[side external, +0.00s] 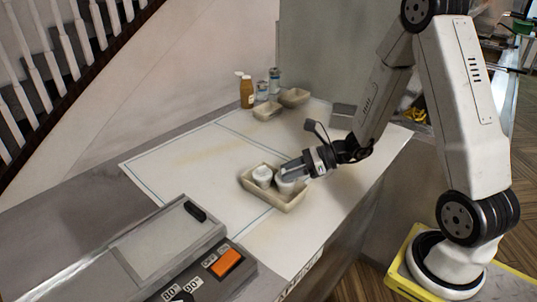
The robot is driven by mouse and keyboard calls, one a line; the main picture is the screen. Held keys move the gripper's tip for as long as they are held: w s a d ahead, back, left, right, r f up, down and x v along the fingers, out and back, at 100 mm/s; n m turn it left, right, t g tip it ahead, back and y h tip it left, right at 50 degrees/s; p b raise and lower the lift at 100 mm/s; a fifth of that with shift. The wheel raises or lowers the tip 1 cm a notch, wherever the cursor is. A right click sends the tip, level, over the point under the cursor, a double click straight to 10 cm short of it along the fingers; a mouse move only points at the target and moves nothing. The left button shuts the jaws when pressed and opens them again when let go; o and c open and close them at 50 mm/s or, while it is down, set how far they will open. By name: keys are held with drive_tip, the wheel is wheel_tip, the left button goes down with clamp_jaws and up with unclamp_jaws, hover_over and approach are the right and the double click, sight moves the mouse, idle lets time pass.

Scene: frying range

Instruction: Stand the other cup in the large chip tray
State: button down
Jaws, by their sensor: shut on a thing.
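The large chip tray (248,186) is a beige, shallow tray near the middle of the white work surface. One white cup (262,176) stands upright in its left part. My gripper (286,176) reaches in from the right and is shut on a second white cup (285,187). This cup is over or inside the right part of the tray, close beside the first cup. The gripper hides its upper part. I cannot tell whether its base touches the tray floor.
Two smaller beige trays (267,110) (294,97) stand at the back, near a brown sauce bottle (247,93) and small shakers (274,80). A grey box (343,112) is at the back right. A fryer unit with an orange switch (227,262) is in front. The surface left of the large tray is clear.

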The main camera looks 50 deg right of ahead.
drive_tip(key=shift+f, duration=1.45)
drive_tip(key=shift+f, duration=0.15)
drive_tip(key=shift+c, duration=1.8)
unclamp_jaws()
drive_tip(key=v, duration=1.2)
